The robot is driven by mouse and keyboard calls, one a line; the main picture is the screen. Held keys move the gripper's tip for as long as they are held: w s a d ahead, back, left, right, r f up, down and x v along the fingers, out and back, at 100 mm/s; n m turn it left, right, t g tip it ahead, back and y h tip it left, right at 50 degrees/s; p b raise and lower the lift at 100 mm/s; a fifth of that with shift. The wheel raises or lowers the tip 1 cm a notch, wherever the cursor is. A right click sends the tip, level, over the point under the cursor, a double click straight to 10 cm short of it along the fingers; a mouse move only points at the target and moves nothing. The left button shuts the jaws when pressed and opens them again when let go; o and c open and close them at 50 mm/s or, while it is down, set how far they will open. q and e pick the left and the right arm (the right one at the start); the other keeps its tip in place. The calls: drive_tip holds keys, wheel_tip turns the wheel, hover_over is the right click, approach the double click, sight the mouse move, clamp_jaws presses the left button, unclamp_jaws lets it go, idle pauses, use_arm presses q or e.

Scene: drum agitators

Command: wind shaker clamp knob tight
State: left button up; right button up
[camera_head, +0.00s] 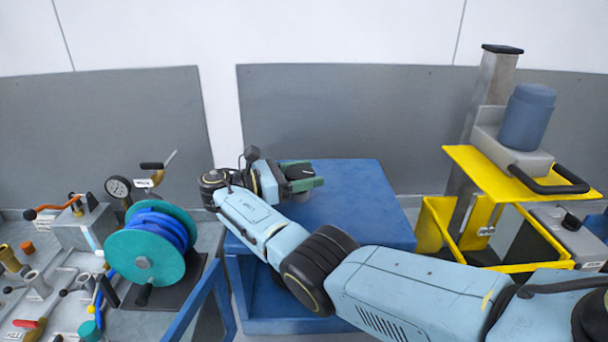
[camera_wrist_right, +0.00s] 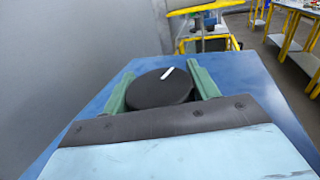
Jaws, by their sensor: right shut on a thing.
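The clamp knob is a round black knob with a white mark; it shows in the right wrist view (camera_wrist_right: 160,88) and, small, in the head view (camera_head: 299,171). My right gripper (camera_head: 304,178) reaches over the blue shaker cabinet (camera_head: 362,205) from the right. Its green fingers, also in the right wrist view (camera_wrist_right: 162,90), are shut on the knob, one on each side. The white mark points up and slightly right in the wrist view. What lies beneath the knob is hidden. My left gripper is not in view.
A teal reel (camera_head: 143,258) with blue hose stands left of the cabinet, near a pressure gauge (camera_head: 118,187) and valves. A yellow frame (camera_head: 505,176) bearing a blue container (camera_head: 527,117) stands at the right. Grey panels (camera_head: 340,120) rise behind. The cabinet top is otherwise clear.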

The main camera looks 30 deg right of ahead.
drive_tip(key=shift+r+m+g, duration=0.1)
drive_tip(key=shift+m+g, duration=0.4)
drive_tip(key=shift+g, duration=0.3)
drive_tip(key=o, duration=1)
drive_tip(key=shift+s+d, duration=0.1)
drive_tip(key=shift+c, duration=0.2)
